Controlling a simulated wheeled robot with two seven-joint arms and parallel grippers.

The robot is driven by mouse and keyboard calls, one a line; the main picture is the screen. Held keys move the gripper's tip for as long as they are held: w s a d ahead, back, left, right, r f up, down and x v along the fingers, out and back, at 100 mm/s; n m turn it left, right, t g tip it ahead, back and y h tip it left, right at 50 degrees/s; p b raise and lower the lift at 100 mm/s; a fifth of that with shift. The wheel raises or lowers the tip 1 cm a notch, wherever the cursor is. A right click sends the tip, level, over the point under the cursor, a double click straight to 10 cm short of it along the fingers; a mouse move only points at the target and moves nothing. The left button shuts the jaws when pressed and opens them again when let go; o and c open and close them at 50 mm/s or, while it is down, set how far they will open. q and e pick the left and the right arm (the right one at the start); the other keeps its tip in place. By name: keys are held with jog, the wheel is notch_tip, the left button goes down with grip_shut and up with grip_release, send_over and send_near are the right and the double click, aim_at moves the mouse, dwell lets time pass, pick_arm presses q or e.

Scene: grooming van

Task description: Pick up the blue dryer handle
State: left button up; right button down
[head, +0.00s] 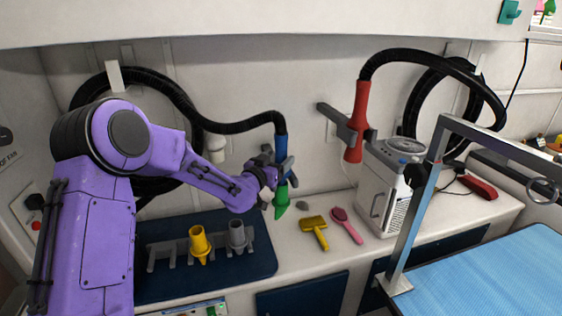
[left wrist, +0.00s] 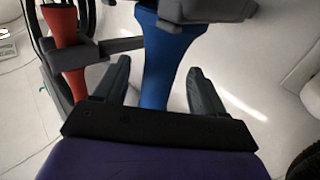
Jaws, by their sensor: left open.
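The blue dryer handle (head: 281,147) hangs upright by the wall at the end of a black hose, with a green nozzle (head: 281,199) at its lower end. My left gripper (head: 283,172) is at the handle and partly covers it in the head view. In the left wrist view the blue handle (left wrist: 168,62) stands between the two open fingers of my left gripper (left wrist: 158,92). Gaps show on both sides, so the fingers look apart from it. A grey holder crosses the handle there. My right gripper is not in view.
A red dryer handle (head: 358,120) hangs in a grey holder to the right. The counter holds a yellow brush (head: 315,232), a pink brush (head: 346,226) and a white canister machine (head: 383,190). Yellow (head: 199,243) and grey (head: 237,235) nozzles stand on a rack on a blue mat (head: 262,255).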

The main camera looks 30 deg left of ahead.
pick_arm(q)
jog(key=shift+w+a+f, duration=0.15)
jog(key=shift+w, duration=1.25)
jog(key=shift+s, duration=0.1)
jog(key=c, duration=1.1)
jog(key=shift+c, duration=0.2)
